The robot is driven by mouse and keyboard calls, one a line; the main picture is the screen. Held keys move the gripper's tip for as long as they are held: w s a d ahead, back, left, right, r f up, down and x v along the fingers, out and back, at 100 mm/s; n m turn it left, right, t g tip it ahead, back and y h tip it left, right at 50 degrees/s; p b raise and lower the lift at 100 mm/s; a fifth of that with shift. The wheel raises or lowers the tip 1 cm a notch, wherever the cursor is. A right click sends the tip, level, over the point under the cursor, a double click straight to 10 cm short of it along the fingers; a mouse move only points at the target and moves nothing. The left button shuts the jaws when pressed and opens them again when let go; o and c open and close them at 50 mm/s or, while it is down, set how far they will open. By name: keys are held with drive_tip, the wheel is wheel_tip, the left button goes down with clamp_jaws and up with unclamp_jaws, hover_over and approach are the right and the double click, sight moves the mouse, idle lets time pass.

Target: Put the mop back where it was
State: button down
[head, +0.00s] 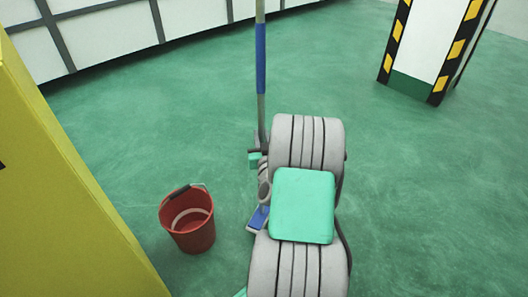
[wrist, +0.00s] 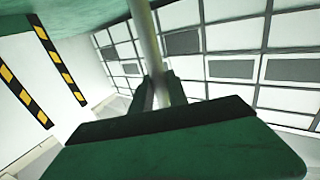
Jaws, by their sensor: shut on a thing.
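The mop's long grey handle with a blue sleeve (head: 261,60) stands about upright in front of me in the head view. Its upper end runs out of the picture at the top. My gripper (head: 257,150) is shut on the handle below the blue sleeve. In the wrist view the grey handle (wrist: 147,35) passes between the two dark fingers (wrist: 160,90).
A red bucket (head: 188,222) with a raised handle stands on the green floor, left of my arm. A large yellow surface (head: 60,200) closes off the left side. A hazard-striped pillar (head: 428,45) stands at the far right. White panelled wall (head: 105,38) runs behind. Floor between is clear.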

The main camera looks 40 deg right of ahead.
wheel_tip(320, 180, down, 6)
drive_tip(key=w+d+b, duration=0.1)
drive_tip(key=d+b, duration=0.1)
drive_tip(key=b, duration=0.1)
drive_tip(key=shift+d, duration=0.15)
drive_tip(key=c, duration=1.3)
unclamp_jaws()
